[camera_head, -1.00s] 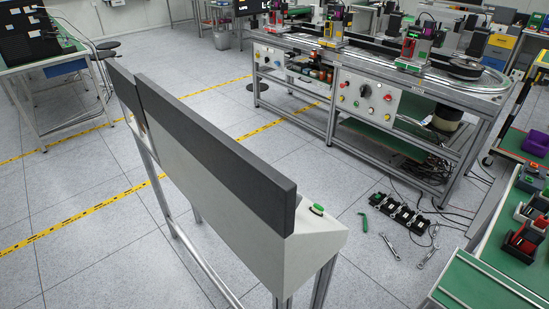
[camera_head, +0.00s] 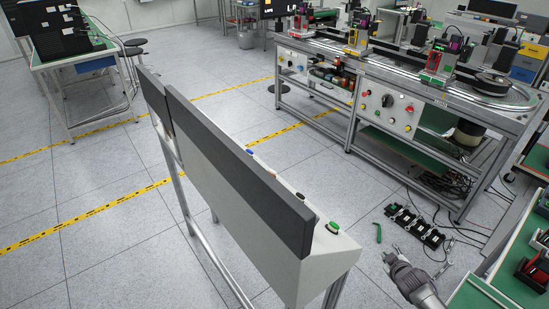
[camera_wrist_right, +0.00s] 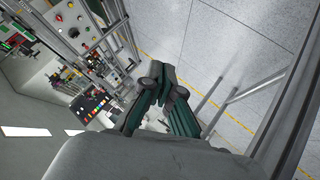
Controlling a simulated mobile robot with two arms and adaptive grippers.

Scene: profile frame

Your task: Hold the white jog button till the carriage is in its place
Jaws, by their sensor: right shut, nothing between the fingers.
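A light grey sloped console (camera_head: 330,250) stands on a metal frame, with a long dark panel (camera_head: 240,170) along its near side. I cannot make out the white jog button or the carriage; the dark panel hides much of the console top. My right gripper (camera_head: 391,259) is shut and empty, right of the console and apart from it. Its dark fingers also show in the right wrist view (camera_wrist_right: 163,90). My left gripper is not in view.
A conveyor bench (camera_head: 440,95) with a control panel (camera_head: 388,102) stands at the back right. A black power strip (camera_head: 414,225) and cables lie on the floor. A green-topped table edge (camera_head: 472,295) is at lower right. Floor left of the console is clear.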

